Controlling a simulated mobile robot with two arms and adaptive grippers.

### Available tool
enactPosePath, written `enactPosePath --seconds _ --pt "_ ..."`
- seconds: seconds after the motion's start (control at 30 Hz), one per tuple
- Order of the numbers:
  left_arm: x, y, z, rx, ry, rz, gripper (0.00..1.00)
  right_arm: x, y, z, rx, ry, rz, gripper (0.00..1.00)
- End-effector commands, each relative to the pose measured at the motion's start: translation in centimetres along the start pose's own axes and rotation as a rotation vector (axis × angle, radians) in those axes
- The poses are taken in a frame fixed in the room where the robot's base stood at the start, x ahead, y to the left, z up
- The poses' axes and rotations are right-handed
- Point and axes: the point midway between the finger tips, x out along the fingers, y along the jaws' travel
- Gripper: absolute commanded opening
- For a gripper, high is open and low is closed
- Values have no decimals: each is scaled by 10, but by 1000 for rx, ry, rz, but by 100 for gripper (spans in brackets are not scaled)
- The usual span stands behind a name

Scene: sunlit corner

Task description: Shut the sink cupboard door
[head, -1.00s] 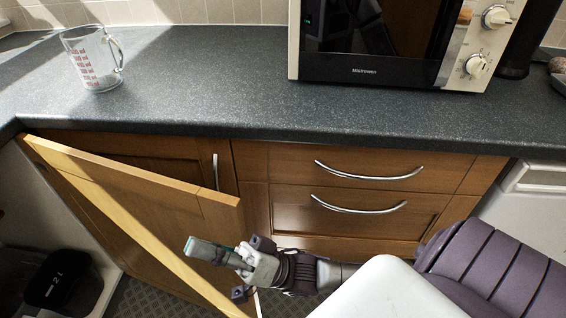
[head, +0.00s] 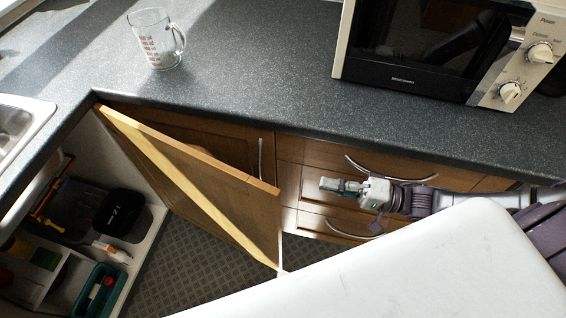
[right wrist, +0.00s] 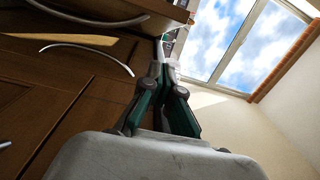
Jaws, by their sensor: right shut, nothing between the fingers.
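The sink cupboard door (head: 215,182) is a wooden panel standing open in the head view, hinged near the inner corner of the worktop. Its pale edge runs toward me, and its free end is near the drawers. The open sink cupboard (head: 75,215) shows at the lower left. My right gripper (head: 326,185) is shut and empty, to the right of the door's free end and apart from it, in front of the drawers. In the right wrist view its closed fingers (right wrist: 168,68) point up toward the worktop. My left gripper is out of view.
The sink (head: 22,118) is above the open cupboard, which holds a dark box (head: 122,208) and a green caddy (head: 98,290). A measuring jug (head: 156,40) and a microwave (head: 430,50) stand on the worktop (head: 250,80). Drawer handles (head: 390,172) protrude behind my gripper.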

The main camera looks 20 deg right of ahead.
Motion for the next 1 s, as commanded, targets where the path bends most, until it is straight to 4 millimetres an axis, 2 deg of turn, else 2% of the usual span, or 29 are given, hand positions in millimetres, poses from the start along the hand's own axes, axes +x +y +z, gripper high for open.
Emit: enactPosePath --seconds 0.03,0.1,0.23,0.67,0.83,1.0 --pt "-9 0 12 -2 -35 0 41 -6 -6 -5 18 4 22 0" --pt "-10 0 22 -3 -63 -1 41 -8 -5 -8 37 7 34 0" --pt "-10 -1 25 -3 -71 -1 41 1 -2 -8 43 8 36 0" --pt "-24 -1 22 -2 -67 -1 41 89 -2 -8 40 8 32 0" --pt "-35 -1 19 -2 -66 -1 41 96 -2 16 46 7 37 0" --pt "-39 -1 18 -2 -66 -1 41 99 -1 28 42 8 38 0"
